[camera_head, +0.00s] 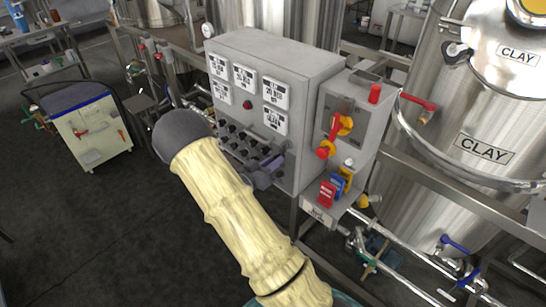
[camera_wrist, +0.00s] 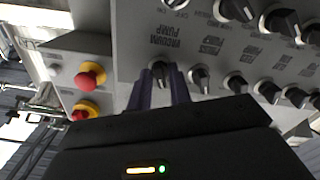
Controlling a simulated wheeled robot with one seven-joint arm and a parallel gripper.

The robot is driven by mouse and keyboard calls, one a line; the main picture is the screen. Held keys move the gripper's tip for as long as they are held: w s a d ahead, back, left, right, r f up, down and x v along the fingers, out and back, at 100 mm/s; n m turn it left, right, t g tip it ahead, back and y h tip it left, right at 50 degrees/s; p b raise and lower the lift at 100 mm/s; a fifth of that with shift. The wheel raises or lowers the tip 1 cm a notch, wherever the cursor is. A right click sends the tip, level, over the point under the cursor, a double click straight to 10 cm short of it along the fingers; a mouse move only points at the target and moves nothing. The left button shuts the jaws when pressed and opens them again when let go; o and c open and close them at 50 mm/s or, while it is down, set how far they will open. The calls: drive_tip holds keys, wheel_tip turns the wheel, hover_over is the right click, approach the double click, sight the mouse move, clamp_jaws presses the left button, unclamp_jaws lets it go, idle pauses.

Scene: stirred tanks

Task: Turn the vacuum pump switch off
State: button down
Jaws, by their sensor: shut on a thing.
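The vacuum pump switch (camera_wrist: 158,69) is a small dark knob with a light pointer mark, at the end of a row on the grey control panel (camera_wrist: 135,42). The label by it reads VACUUM PUMP, upside down in the wrist view. My gripper (camera_wrist: 160,80) has its two purple fingers on either side of this knob and is shut on it. In the head view my gripper (camera_head: 270,168) is at the lower right of the grey panel box (camera_head: 318,62). There the fingers and arm hide the switch itself.
Several similar black knobs (camera_wrist: 235,83) sit close beside my fingers. Red and yellow buttons (camera_wrist: 90,75) are on the left in the wrist view. In the head view a smaller box (camera_head: 375,120) with a red-yellow handle adjoins, and a steel CLAY tank (camera_head: 450,185) stands right.

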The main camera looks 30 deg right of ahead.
drive_tip(key=shift+n+p, duration=0.35)
drive_tip(key=shift+n, duration=0.25)
drive_tip(key=c, duration=1.5)
unclamp_jaws()
drive_tip(key=b+v, duration=0.2)
drive_tip(key=v, duration=1.5)
drive_tip(key=shift+a+b, duration=0.25)
drive_tip(key=shift+b, duration=0.15)
